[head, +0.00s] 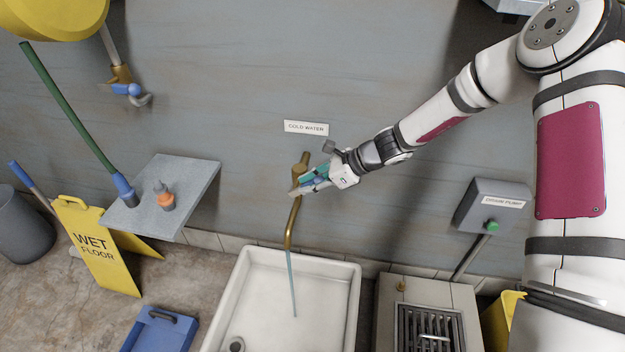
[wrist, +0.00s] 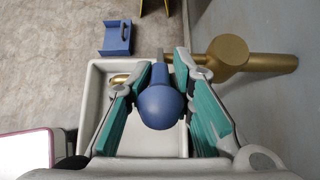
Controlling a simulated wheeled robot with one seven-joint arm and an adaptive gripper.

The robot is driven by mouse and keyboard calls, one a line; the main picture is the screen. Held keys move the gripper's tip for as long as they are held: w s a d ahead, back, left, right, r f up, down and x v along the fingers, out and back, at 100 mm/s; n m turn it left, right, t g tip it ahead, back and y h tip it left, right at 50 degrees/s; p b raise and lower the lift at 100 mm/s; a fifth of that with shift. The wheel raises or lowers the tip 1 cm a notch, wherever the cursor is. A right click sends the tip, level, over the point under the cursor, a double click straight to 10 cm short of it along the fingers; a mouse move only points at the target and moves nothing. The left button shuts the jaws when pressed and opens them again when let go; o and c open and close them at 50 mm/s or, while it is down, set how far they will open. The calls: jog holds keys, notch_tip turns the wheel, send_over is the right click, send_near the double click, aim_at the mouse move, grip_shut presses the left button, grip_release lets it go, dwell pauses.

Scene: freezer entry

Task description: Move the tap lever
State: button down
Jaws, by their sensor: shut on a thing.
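The brass tap is on the wall above the white sink (head: 340,300), below a "COLD WATER" sign (head: 306,128). Its curved spout (head: 293,225) points down, and a thin stream of water (head: 291,275) runs from it into the sink. My gripper (head: 308,186) is at the tap and largely hides its lever in the head view. In the wrist view, the lever's round blue knob (wrist: 160,106) sits between the two teal-padded fingers of my gripper (wrist: 162,100), which is shut on it. The brass tap body (wrist: 228,55) shows just right of the fingers.
A drain pump box (head: 493,205) with a green button is on the right, above a floor grate (head: 428,325). A grey shelf (head: 190,180) holds an orange-and-grey bottle. A yellow wet-floor sign (head: 90,245) and a blue dustpan-like tray (head: 160,332) are at left.

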jog(key=shift+w+a+r+h+p, duration=0.15)
jog(key=shift+r+h+p, duration=0.3)
jog(key=shift+h+p, duration=0.5)
jog(key=c, duration=1.6)
grip_release()
jog(key=shift+a, duration=0.1)
jog(key=v, duration=1.2)
jog(key=shift+w, duration=0.15)
jog(key=shift+r, duration=0.15)
